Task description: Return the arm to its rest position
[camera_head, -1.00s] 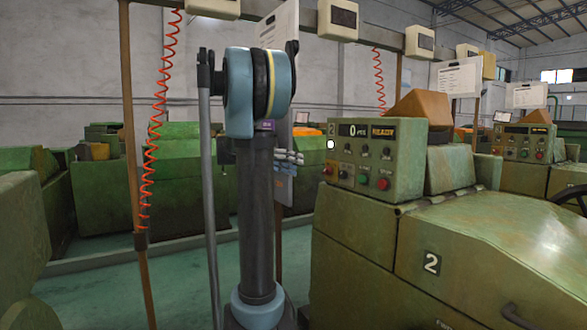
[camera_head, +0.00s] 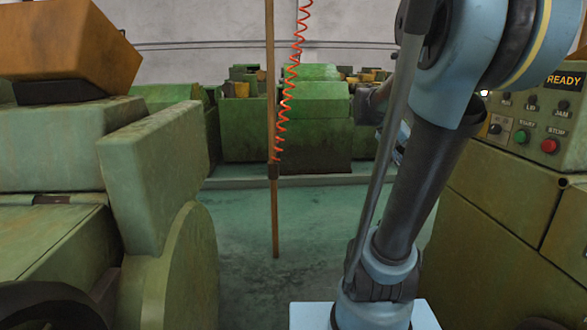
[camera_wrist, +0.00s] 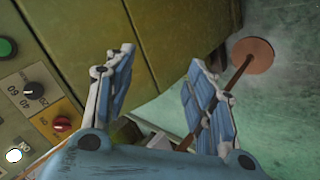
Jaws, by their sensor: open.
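My gripper (camera_wrist: 160,60) is open in the wrist view, with its two blue, pale-edged fingers apart and nothing between them. It points down past the green machine's side towards the floor. In the head view my arm stands at the right, leaning right, its elbow cut by the top edge. The gripper is mostly hidden behind the arm there; only small bluish parts show.
A machine panel (camera_head: 541,115) stands close on the right; its knobs and buttons also show in the wrist view (camera_wrist: 32,105). A green machine (camera_head: 150,170) fills the left. A brown post (camera_head: 271,140) with a red coil (camera_head: 289,75) stands ahead.

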